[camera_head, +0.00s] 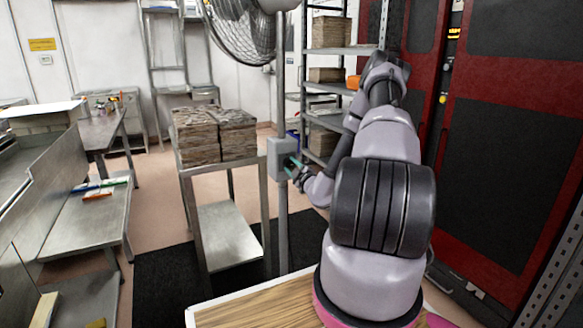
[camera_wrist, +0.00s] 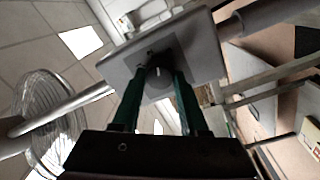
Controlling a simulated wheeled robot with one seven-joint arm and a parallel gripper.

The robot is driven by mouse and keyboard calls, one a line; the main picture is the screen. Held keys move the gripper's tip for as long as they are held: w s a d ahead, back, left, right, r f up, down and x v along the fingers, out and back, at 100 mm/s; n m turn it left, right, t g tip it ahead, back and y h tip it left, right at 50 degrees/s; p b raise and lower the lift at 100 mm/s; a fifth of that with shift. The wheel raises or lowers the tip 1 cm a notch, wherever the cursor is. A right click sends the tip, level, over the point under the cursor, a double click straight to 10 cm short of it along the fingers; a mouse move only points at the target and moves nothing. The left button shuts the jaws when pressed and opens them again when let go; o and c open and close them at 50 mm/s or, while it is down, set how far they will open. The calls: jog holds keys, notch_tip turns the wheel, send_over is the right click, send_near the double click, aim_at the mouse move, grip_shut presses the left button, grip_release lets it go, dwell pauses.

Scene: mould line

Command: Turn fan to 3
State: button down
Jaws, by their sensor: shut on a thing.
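The fan (camera_head: 240,28) is a large caged fan at the top of a grey pole in the head view. It also shows at the left of the wrist view (camera_wrist: 48,118). A grey control box (camera_head: 280,159) is fixed on the pole, and it fills the upper middle of the wrist view (camera_wrist: 205,45). A dark round knob (camera_wrist: 158,80) with a light mark sits on the box's face. My gripper (camera_head: 290,165) is at the box, and its green fingers (camera_wrist: 160,75) are shut on the knob, one on each side. The numbers around the knob cannot be read.
A metal stand with stacked brown blocks (camera_head: 214,137) is just left of the pole. A shelf rack (camera_head: 325,52) stands behind my arm, and a red and black cabinet (camera_head: 510,130) is at the right. A steel bench (camera_head: 90,225) is at the left.

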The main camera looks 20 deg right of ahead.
jog(key=m, duration=0.5)
dwell(0.5)
jog(key=shift+c, duration=2.2)
grip_release()
jog(key=shift+s, duration=0.1)
jog(key=s, duration=1)
jog(key=shift+s+f, duration=0.2)
jog(key=shift+s, duration=0.15)
